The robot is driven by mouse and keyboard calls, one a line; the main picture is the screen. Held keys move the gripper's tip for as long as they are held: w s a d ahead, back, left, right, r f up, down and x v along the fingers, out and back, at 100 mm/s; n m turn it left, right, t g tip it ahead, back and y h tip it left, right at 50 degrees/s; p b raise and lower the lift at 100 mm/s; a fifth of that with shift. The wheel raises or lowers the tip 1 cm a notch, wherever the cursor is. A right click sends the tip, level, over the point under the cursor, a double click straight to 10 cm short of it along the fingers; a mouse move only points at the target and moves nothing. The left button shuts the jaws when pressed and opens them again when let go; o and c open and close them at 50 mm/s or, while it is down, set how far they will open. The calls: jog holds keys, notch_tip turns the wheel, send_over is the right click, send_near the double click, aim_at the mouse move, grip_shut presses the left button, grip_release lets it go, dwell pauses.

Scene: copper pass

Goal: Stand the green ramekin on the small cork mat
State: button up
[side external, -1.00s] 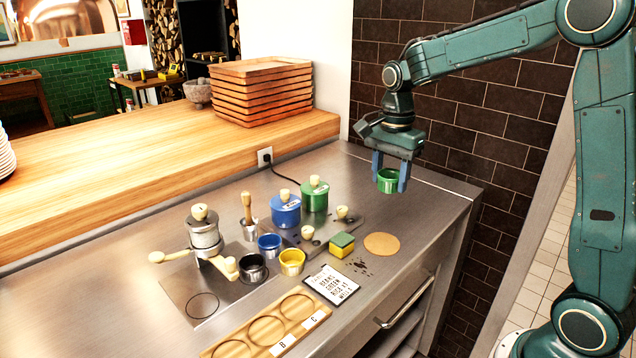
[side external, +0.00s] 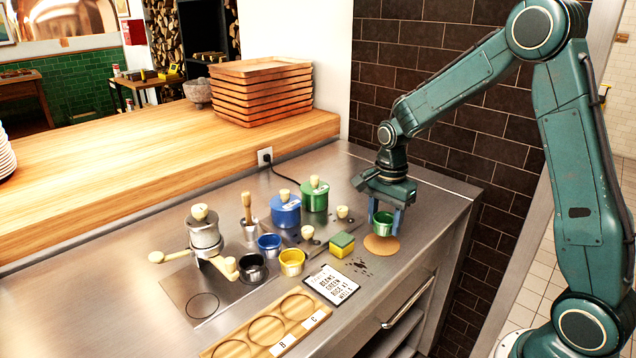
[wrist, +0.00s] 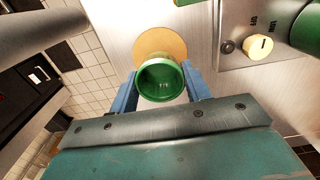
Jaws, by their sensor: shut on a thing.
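The green ramekin (side external: 383,224) is upright between the blue fingers of my gripper (side external: 384,218), which is shut on it. In the side view it is over the small round cork mat (side external: 381,246), toward the mat's back edge. I cannot tell for sure whether its base is clear of the mat. In the wrist view the ramekin (wrist: 161,80) is empty inside, and the mat (wrist: 160,43) shows beyond it, partly hidden by it. My gripper (wrist: 163,88) holds it by its sides.
A yellow and green sponge (side external: 342,245) and a lettered card (side external: 331,284) are left of the mat. Yellow (side external: 292,261) and blue (side external: 269,244) ramekins, a green lidded pot (side external: 315,196) and a wooden tray (side external: 240,337) stand further left. The counter's right edge is near.

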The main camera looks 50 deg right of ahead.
aim_at(383, 231)
jog(key=shift+f, duration=1.75)
jog(key=shift+f, duration=0.15)
jog(key=o, duration=1)
notch_tip(383, 231, up, 12)
jog(key=shift+r, duration=0.2)
